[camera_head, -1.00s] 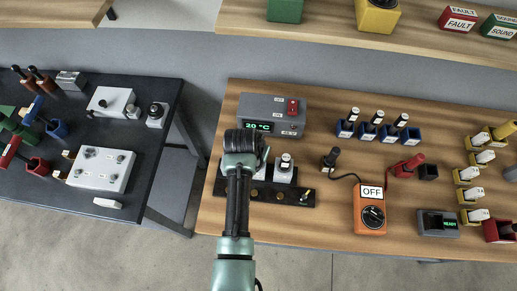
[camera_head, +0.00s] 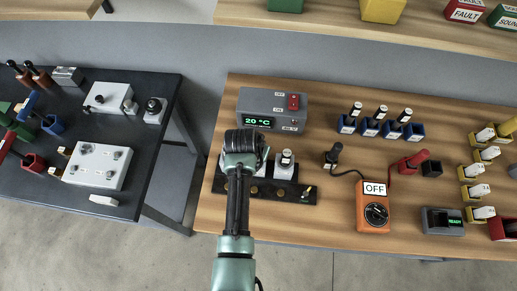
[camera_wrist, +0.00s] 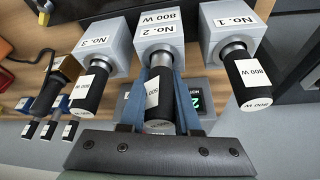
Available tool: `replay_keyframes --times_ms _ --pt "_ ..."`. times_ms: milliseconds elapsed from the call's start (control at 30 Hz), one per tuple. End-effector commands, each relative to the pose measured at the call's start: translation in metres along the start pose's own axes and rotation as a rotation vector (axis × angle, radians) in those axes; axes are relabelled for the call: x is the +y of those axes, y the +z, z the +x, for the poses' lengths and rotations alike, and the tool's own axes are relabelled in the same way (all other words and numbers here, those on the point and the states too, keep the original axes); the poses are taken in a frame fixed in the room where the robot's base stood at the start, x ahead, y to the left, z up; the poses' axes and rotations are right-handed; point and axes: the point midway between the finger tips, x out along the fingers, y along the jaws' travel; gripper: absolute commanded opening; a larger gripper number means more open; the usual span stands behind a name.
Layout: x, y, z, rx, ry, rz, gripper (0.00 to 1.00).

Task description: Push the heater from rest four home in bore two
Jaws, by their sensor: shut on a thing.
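My gripper (camera_wrist: 158,100) is shut on a black-handled heater (camera_wrist: 158,92) with a white label, its blue fingers on either side. The heater lines up with the bore of the grey block No. 2 (camera_wrist: 158,36). A bare metal length shows between handle and block; its depth inside is hidden. In the head view my gripper (camera_head: 243,150) covers this block and heater. Block No. 1 (camera_wrist: 232,28) and block No. 3 (camera_wrist: 104,42) each hold a black heater. Of several blue rests, the rightmost (camera_head: 414,132) is empty.
A controller box (camera_head: 272,110) reading 20 °C stands behind the blocks. The black base (camera_head: 300,195) carries a small switch at its right. An orange meter (camera_head: 373,212) marked OFF, with leads, stands to the right. Neighbouring heaters stand close on both sides of my fingers.

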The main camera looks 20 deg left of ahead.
Motion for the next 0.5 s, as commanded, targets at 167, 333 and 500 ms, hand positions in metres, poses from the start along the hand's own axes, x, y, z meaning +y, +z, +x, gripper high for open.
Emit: replay_keyframes --times_ms 167,333,500 --pt "0.000 -0.003 -0.004 0.002 -0.001 0.000 0.00" --pt "0.000 -0.006 -0.013 0.002 -0.001 0.000 0.00" --pt "0.000 -0.009 -0.021 0.002 -0.001 0.000 0.00"
